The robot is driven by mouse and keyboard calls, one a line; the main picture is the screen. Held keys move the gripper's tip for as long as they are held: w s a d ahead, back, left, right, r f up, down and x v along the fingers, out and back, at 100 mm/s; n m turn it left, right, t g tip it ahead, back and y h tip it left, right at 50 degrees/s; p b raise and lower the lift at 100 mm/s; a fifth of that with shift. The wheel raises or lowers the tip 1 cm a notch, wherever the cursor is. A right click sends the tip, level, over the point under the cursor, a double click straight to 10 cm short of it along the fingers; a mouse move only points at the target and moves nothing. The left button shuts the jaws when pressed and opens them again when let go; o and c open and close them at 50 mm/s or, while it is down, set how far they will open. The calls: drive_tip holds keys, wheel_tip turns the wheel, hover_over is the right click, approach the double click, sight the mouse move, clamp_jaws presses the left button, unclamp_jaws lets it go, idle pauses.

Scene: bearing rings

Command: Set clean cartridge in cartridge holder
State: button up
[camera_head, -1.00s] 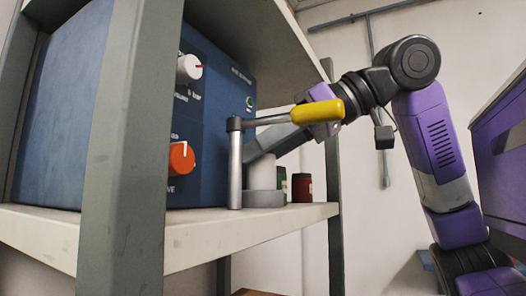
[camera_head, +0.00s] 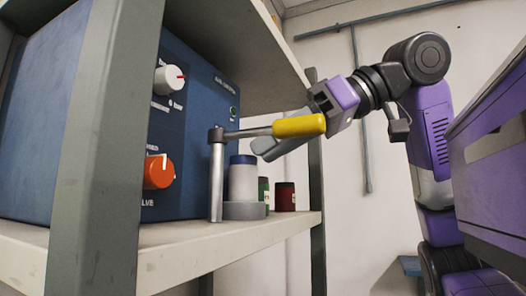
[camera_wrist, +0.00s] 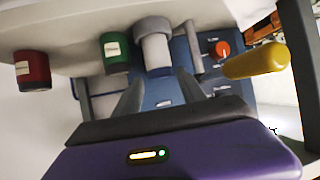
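A white cartridge with a blue top (camera_head: 243,180) stands upright in the grey ring-shaped cartridge holder (camera_head: 244,211) on the shelf. In the wrist view, which is upside down, the white cartridge (camera_wrist: 156,55) hangs from the grey holder (camera_wrist: 152,29). My gripper (camera_head: 266,148) is open and empty, just right of the cartridge top and apart from it. In the wrist view the fingers of my gripper (camera_wrist: 160,76) are spread, with the cartridge top ahead between them. No label on the white cartridge can be read.
A lever with a yellow handle (camera_head: 299,125) on a metal post (camera_head: 216,180) stands beside the holder. A green jar (camera_head: 263,190) and a red jar (camera_head: 285,196) stand behind. A blue panel box (camera_head: 95,120) fills the left. Shelf posts (camera_head: 110,150) bound the space.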

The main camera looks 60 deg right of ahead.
drive_tip(key=v, duration=0.5)
drive_tip(key=shift+s+d+r, duration=0.1)
drive_tip(key=shift+s+r, duration=0.05)
drive_tip(key=shift+s, duration=0.2)
idle(0.7)
